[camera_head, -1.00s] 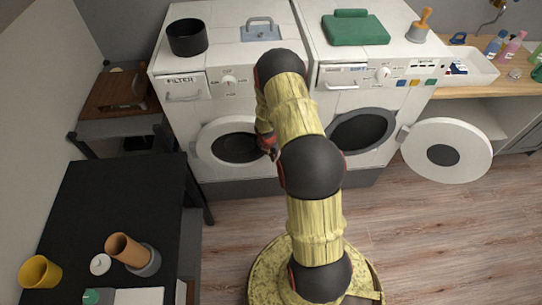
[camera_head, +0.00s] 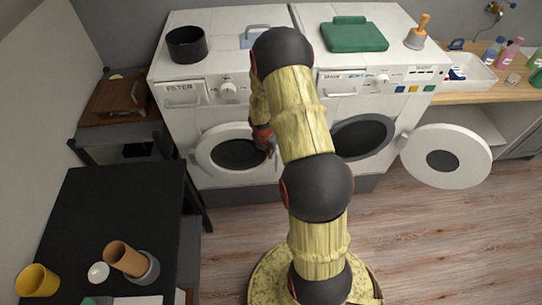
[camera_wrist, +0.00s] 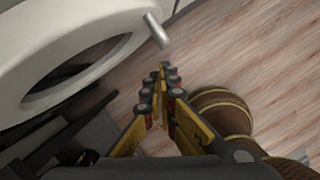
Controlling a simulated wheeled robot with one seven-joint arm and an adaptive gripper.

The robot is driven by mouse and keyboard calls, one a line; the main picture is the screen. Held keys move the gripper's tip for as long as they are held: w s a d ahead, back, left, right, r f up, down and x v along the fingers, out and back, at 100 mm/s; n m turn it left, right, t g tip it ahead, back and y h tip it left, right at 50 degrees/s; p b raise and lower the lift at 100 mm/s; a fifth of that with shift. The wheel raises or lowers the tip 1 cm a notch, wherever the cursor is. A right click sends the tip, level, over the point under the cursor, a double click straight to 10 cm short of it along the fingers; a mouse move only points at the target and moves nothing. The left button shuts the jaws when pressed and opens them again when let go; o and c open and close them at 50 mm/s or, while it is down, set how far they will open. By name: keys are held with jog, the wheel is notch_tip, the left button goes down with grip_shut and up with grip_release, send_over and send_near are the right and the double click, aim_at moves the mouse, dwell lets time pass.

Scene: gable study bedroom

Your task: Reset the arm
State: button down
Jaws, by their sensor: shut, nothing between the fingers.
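My arm stands in the middle of the head view, raised and bent in front of two white machines. My gripper (camera_head: 265,142) is mostly behind my arm, in front of the left machine's round door (camera_head: 207,150). In the wrist view my gripper (camera_wrist: 163,72) points down toward the wooden floor, its fingertips together with nothing between them. The round door rim (camera_wrist: 30,52) and a small metal handle (camera_wrist: 157,30) are close to the fingertips there, with a gap visible.
The right machine's door (camera_head: 446,156) stands wide open. A black table (camera_head: 110,205) at left holds a yellow cup (camera_head: 37,281) and an orange cup (camera_head: 124,258). Floor at right (camera_head: 440,235) is clear.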

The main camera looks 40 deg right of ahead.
jog(key=shift+s+a+r, duration=0.1)
jog(key=shift+a+r, duration=0.15)
jog(key=shift+r, duration=0.25)
